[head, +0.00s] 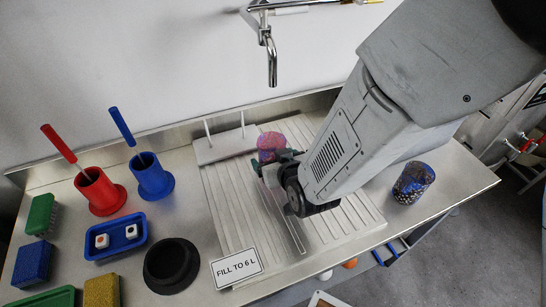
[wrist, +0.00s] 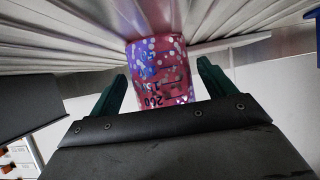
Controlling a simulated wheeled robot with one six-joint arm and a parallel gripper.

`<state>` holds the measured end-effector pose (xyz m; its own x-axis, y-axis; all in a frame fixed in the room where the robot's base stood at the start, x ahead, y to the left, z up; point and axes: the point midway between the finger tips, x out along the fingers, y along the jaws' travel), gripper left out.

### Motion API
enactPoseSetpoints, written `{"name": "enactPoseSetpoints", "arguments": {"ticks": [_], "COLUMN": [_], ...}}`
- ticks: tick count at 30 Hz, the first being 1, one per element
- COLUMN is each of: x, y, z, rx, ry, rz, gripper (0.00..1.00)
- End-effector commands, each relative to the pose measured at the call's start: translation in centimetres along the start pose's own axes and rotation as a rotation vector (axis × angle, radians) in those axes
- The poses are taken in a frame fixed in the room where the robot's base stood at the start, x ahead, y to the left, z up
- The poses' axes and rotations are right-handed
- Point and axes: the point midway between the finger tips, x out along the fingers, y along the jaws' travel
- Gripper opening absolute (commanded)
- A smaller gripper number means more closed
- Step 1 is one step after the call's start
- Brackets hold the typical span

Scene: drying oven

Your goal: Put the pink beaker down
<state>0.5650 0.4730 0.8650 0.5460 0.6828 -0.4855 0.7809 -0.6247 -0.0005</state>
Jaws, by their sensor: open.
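The pink beaker (head: 271,141), patterned with purple and white spots, is on the ridged drainboard (head: 228,205) near its back edge in the head view. It also shows in the wrist view (wrist: 160,62), with dark volume marks on its side. My gripper (head: 270,163) is just in front of it. In the wrist view, its green fingers (wrist: 161,80) are spread, one on each side of the beaker, with gaps visible. The beaker's base seems to meet the ridged surface. Its lower part is partly hidden by my gripper in the head view.
A white rack with two pegs (head: 225,145) stands left of the beaker. A blue patterned beaker (head: 413,182) stands at the right. Red (head: 101,192) and blue (head: 153,177) holders, a blue tray (head: 117,239) and a black ring (head: 171,266) are at left. A tap (head: 270,60) hangs above.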

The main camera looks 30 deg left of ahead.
Motion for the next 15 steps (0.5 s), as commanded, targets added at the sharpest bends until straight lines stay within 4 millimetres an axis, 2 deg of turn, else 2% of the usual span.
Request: {"name": "enactPoseSetpoints", "arguments": {"ticks": [9,15], "x": [-7.0,-9.7], "y": [-0.1,0.0], "z": [-0.1,-0.1], "rx": [-0.001,0.000], "ry": [0.004,0.003], "rz": [-0.002,0.000], "gripper": [0.82,0.82]}}
